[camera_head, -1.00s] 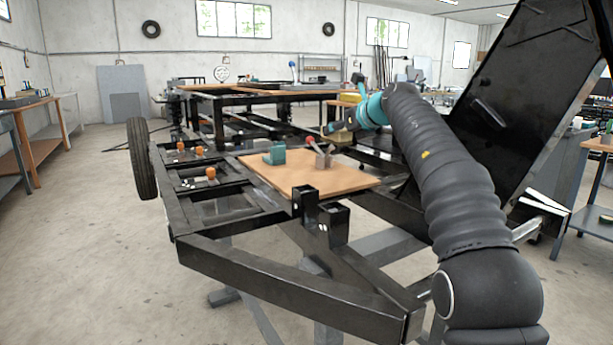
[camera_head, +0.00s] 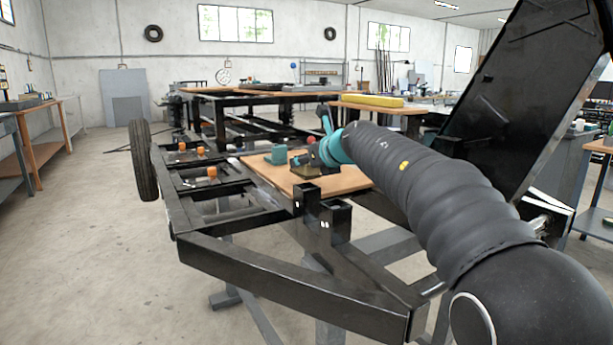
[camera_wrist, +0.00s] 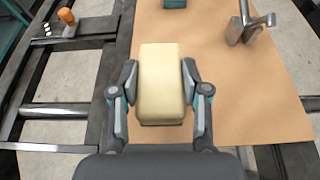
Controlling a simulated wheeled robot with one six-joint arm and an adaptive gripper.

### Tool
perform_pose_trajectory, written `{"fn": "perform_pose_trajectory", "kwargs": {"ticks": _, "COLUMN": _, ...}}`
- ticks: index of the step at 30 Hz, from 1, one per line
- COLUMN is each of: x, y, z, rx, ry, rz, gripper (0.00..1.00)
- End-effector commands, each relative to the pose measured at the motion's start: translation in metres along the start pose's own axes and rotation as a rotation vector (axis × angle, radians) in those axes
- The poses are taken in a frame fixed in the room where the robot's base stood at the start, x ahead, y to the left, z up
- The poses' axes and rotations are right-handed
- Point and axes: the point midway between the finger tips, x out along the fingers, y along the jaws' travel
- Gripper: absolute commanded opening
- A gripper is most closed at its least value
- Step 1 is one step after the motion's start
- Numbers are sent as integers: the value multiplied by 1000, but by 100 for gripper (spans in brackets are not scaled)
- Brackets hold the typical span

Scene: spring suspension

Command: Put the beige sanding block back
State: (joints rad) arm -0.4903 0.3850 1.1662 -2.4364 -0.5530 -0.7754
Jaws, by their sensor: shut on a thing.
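The beige sanding block (camera_wrist: 161,85) is between the two fingers of my gripper (camera_wrist: 161,95) in the wrist view. My gripper is shut on its sides and holds it over the wooden board (camera_wrist: 275,110). In the head view my gripper (camera_head: 306,172) is over the same board (camera_head: 345,181); my wrist largely hides the block there. I cannot tell how high the block is above the board.
A teal block (camera_head: 279,154) stands on the board, left of my gripper. A grey metal holder (camera_wrist: 240,30) stands at the board's far right in the wrist view. Orange-topped parts (camera_head: 212,171) sit on the black frame (camera_head: 290,278). The board's near part is clear.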

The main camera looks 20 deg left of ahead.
Motion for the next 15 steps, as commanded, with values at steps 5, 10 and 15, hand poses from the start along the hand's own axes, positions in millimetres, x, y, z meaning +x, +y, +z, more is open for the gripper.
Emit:
{"fn": "perform_pose_trajectory", "kwargs": {"ticks": 5, "x": 11, "y": 0, "z": -26, "rx": 1, "ry": 1, "rz": 0, "gripper": 3}}
{"fn": "perform_pose_trajectory", "kwargs": {"ticks": 10, "x": 11, "y": 0, "z": -28, "rx": 0, "ry": 0, "rz": 0, "gripper": 3}}
{"fn": "perform_pose_trajectory", "kwargs": {"ticks": 15, "x": 12, "y": 0, "z": -29, "rx": 0, "ry": 1, "rz": 0, "gripper": 3}}
